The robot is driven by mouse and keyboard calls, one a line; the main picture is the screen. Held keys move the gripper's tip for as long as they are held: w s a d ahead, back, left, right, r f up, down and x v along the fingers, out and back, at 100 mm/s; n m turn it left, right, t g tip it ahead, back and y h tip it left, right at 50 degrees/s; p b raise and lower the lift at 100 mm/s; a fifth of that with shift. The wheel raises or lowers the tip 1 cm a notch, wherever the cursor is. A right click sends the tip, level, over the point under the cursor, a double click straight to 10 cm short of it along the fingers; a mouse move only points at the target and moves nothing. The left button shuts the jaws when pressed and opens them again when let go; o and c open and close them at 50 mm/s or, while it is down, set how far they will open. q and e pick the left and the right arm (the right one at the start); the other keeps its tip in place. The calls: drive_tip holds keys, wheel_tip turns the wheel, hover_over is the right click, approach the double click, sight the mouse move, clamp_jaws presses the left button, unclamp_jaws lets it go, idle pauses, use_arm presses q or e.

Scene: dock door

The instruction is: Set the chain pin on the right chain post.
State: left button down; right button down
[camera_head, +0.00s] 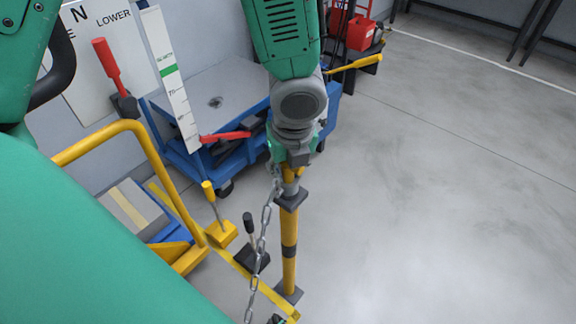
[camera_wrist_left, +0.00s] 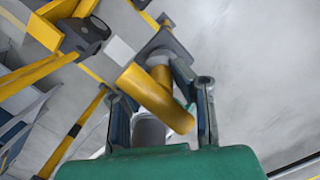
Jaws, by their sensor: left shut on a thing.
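The right chain post (camera_head: 289,225) is an upright yellow post with dark bands, standing near the middle of the head view. My left gripper (camera_head: 292,155) is at the top of this post, pointing down. It is shut on the chain pin, which is mostly hidden by the gripper in the head view. In the left wrist view, a yellow cylinder (camera_wrist_left: 157,98), seemingly the pin, shows between the fingers of the left gripper (camera_wrist_left: 165,105). A steel chain (camera_head: 264,225) hangs from beside the gripper. I cannot tell whether the pin is seated on the post. My right gripper is out of view.
A blue cart (camera_head: 235,160) stands behind, with a red handle (camera_head: 226,135) near it. A yellow rail (camera_head: 150,150) and a yellow-handled lever (camera_head: 216,205) are to the left. A red box (camera_head: 361,33) is at the back. The floor on the right is clear.

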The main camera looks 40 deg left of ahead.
use_arm(q)
drive_tip(key=shift+f+b, duration=0.35)
drive_tip(key=shift+f, duration=0.2)
idle(0.4)
drive_tip(key=c, duration=1.6)
unclamp_jaws()
drive_tip(key=shift+c, duration=0.2)
drive_tip(key=shift+r, duration=0.1)
drive_tip(key=r+p, duration=0.3)
drive_tip(key=p, duration=0.1)
drive_tip(key=d+r+p, duration=0.1)
drive_tip(key=r+p, duration=0.3)
drive_tip(key=s+r+p, duration=0.1)
drive_tip(key=r+p, duration=0.3)
drive_tip(key=shift+d, duration=0.2)
drive_tip(key=shift+f, duration=0.1)
